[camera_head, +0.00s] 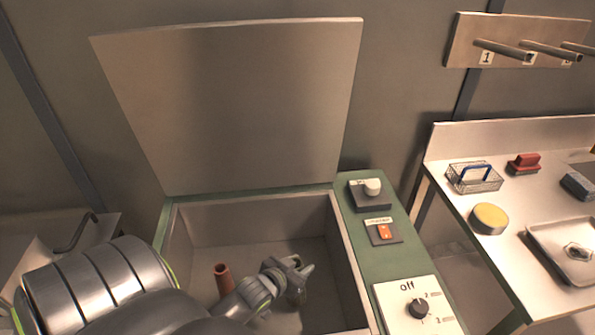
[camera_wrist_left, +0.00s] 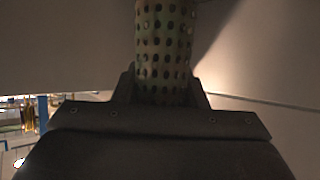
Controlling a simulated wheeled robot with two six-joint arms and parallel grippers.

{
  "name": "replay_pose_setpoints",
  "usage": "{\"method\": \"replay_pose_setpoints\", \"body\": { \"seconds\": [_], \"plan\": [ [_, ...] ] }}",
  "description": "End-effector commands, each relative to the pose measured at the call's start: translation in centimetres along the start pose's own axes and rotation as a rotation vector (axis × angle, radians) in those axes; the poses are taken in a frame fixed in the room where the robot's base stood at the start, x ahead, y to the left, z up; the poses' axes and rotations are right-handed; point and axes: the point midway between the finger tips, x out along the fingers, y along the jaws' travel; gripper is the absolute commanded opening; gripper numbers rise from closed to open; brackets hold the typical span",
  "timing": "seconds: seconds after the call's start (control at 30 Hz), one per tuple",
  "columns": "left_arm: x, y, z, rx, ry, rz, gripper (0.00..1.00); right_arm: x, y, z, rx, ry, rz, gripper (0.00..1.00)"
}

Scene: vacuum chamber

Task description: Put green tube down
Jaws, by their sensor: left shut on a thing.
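The green tube (camera_wrist_left: 163,50) shows in the left wrist view as a dull green-brown cylinder covered in dark holes. It stands between the fingers of my left gripper (camera_wrist_left: 160,92), which is shut on it. In the head view my left gripper (camera_head: 300,270) is down inside the open chamber box (camera_head: 341,255), right of its middle. The tube cannot be made out clearly there. A reddish-brown tube (camera_head: 223,278) stands in the box to the left of my gripper. My right gripper is not in view.
The box's lid (camera_head: 230,105) stands open behind it. A green panel with a knob (camera_head: 418,308) and a red switch (camera_head: 384,231) lines the right side. A table at right holds a wire basket (camera_head: 474,178), a yellow round item (camera_head: 489,218) and a tray (camera_head: 545,240).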

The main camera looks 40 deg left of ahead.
Motion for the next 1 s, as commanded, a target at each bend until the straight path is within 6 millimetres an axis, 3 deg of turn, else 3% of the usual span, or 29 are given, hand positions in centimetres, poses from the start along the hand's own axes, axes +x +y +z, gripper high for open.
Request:
{"method": "replay_pose_setpoints", "body": {
  "seconds": [0.23, 0.67, 0.7, 0.87, 1.0],
  "plan": [
    [1.5, 0.0, 2.7, -0.001, -0.002, 0.000, 0.04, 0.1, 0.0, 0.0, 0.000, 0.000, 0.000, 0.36],
    [1.8, 0.0, 3.4, 0.000, -0.001, 0.000, 0.04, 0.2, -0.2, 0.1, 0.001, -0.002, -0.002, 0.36],
    [1.8, 0.0, 3.4, 0.000, -0.001, 0.000, 0.41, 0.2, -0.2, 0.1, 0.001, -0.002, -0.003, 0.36],
    [1.8, 0.0, 3.3, 0.000, -0.001, 0.000, 0.60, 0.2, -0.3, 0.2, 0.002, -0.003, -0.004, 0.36],
    [1.8, 0.0, 3.3, 0.000, -0.001, 0.000, 0.60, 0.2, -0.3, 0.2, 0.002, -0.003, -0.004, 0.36]
  ]
}}
